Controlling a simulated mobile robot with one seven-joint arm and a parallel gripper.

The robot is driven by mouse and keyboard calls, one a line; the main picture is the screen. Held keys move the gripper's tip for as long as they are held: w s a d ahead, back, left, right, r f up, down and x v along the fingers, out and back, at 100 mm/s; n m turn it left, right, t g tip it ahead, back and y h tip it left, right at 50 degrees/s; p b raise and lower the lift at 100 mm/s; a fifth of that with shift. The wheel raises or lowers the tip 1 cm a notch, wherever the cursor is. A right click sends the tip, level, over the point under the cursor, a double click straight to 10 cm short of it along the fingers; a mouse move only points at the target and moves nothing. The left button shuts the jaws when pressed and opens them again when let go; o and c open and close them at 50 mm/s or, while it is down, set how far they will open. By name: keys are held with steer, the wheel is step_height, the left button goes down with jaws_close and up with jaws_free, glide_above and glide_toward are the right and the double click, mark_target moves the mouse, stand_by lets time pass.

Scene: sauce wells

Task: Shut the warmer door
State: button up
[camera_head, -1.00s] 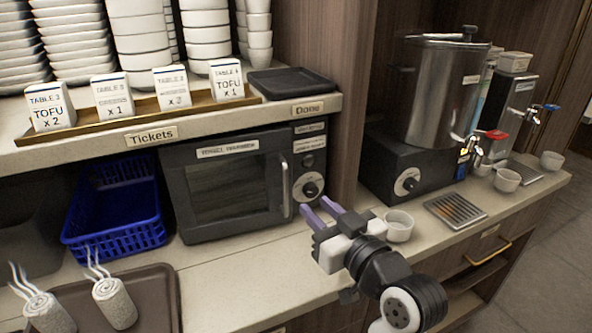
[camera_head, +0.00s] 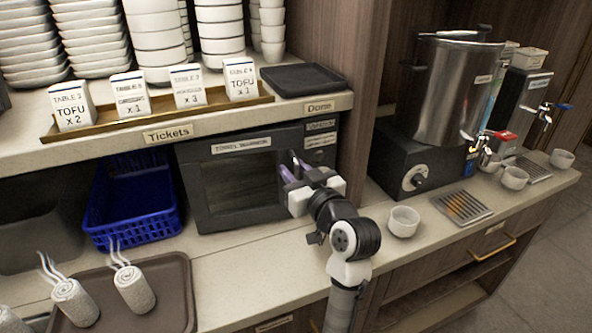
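The towel warmer (camera_head: 240,180) is a dark box with a window, under the shelf in the middle of the head view. Its door (camera_head: 225,215) looks closed, flush with the front as far as I can tell. My gripper (camera_head: 290,170) is in front of the door's right side, with its purple fingers at the handle. The fingers appear spread apart. The handle and the knob are mostly hidden behind my gripper, so I cannot tell whether it touches the handle.
A blue basket (camera_head: 132,210) stands left of the warmer. A brown tray (camera_head: 165,290) with steaming rolled towels is in front. A white cup (camera_head: 403,221), a drip grate (camera_head: 462,207) and a steel urn (camera_head: 450,85) are at right. The ticket shelf (camera_head: 225,118) overhangs the warmer.

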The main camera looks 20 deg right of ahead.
jaws_close()
steer(key=shift+w+d+b, duration=0.25)
steer(key=shift+w+b, duration=0.1)
steer(key=shift+w, duration=0.95)
steer(key=shift+s+r, duration=0.1)
steer(key=shift+r, duration=0.05)
jaws_free()
steer(key=s+d+b, duration=0.1)
steer(key=s+b, duration=0.2)
steer(key=s, duration=1)
steer(key=shift+s+d+b, duration=0.25)
steer(key=shift+d+b, duration=0.15)
